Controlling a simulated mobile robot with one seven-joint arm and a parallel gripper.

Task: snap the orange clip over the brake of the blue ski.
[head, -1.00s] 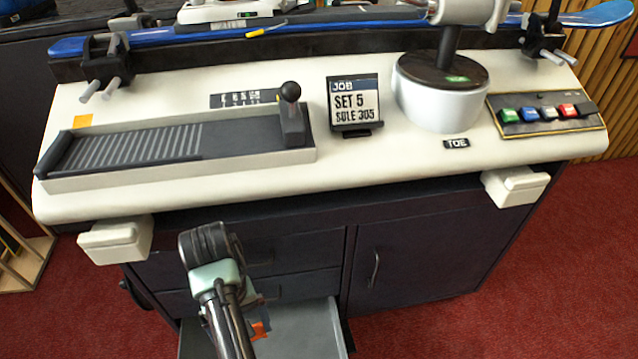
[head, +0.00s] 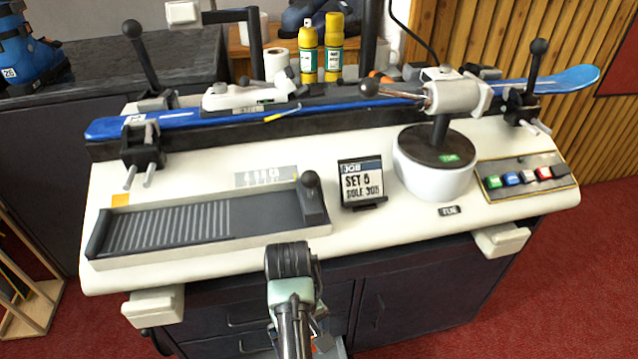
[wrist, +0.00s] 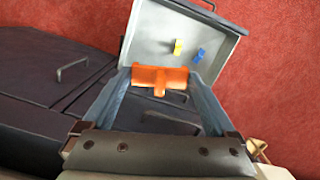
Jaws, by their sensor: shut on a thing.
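The blue ski (head: 330,106) lies clamped along the back of the bench. Its brake appears as a yellow-tipped arm (head: 283,116) beside the white binding (head: 250,95) at mid-ski. The orange clip (wrist: 160,77) is held between the two fingers of my gripper (wrist: 161,80) in the wrist view, above the open drawer. In the head view my arm stands in front of the bench, its gripper end low near the drawer and mostly hidden behind my own links. The clip is far from the ski and below bench-top height.
The open drawer (wrist: 216,22) holds a yellow piece (wrist: 178,47) and a blue piece (wrist: 199,55). On the bench stand a ridged grey tray (head: 165,227), a job card (head: 361,183), a white round pedestal (head: 436,178) and a button panel (head: 527,178). Clamp levers (head: 140,55) rise at the back.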

